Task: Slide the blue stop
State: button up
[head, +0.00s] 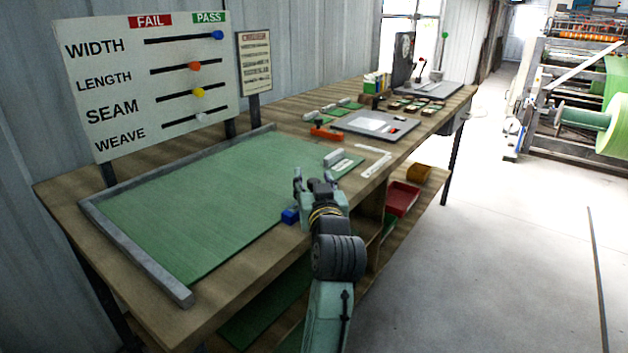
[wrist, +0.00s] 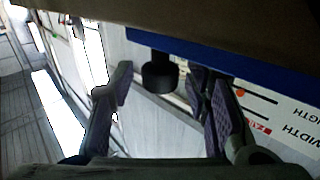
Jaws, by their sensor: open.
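The blue stop (head: 290,215) shows as a small blue block at the front edge of the green sheet, just left of my gripper, which partly hides it. In the wrist view a long blue face (wrist: 245,62) crosses the upper right, close to the camera. A black round knob (wrist: 158,77) stands out from beside it. My gripper (head: 314,180) is open at the bench's front edge. In the wrist view its fingertips (wrist: 160,72) are spread on either side of the knob. I cannot tell whether they touch it.
The green sheet (head: 205,190) lies on the wooden bench (head: 290,97) inside grey rails (head: 135,250). A board (head: 120,60) behind it has coloured sliders; the WIDTH knob (head: 218,35) is blue, under PASS. A grey tray (head: 375,125) and small items sit farther right. The floor at right is open.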

jog(key=shift+c, duration=0.4)
grip_shut()
dwell(0.4)
